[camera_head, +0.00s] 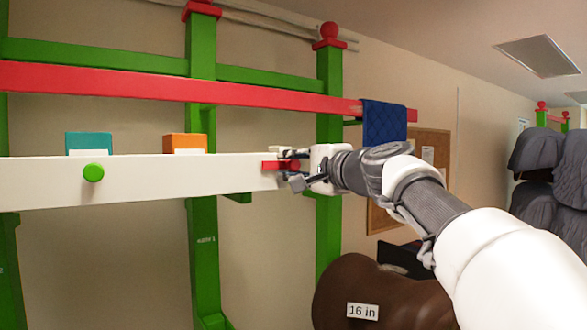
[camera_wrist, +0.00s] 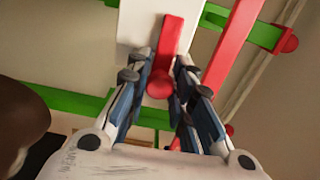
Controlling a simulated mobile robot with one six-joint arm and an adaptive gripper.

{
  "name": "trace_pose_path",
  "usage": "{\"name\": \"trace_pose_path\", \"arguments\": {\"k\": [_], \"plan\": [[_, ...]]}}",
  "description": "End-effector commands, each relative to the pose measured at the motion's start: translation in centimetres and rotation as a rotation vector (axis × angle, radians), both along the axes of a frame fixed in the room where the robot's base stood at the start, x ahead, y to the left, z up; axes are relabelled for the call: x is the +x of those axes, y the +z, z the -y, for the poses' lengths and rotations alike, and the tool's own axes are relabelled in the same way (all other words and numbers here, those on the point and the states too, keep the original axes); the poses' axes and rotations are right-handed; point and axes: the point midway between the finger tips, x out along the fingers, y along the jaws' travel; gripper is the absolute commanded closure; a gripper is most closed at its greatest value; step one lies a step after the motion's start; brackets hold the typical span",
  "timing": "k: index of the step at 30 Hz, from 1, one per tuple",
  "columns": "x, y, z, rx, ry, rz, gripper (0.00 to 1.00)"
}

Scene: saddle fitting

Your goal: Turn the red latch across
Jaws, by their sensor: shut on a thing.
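The red latch (camera_head: 272,165) sits at the right end of the white board (camera_head: 140,182). In the head view its visible part lies level along the board, and my gripper (camera_head: 294,167) covers the rest. In the wrist view the latch (camera_wrist: 170,38) runs along the white board (camera_wrist: 143,22), with its rounded red end between my fingers. My gripper (camera_wrist: 160,88) is shut on that end, one finger on each side.
A green knob (camera_head: 93,172) is on the board's front, with a teal block (camera_head: 88,141) and an orange block (camera_head: 185,141) above. A red rail (camera_head: 150,86) and blue cloth (camera_head: 384,121) are higher up. A brown saddle (camera_head: 375,292) marked 16 in stands below my arm.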

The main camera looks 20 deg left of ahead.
Motion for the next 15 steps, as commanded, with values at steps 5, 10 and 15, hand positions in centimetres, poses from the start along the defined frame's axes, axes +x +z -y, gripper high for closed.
{"name": "trace_pose_path", "arguments": {"k": [5,10,15], "plan": [[-0.02,0.02,-0.01,-0.002,0.001,0.002,1.00],[-0.02,0.01,-0.01,-0.001,0.000,0.001,0.78],[-0.02,0.01,-0.01,-0.001,0.000,0.001,0.66]]}}
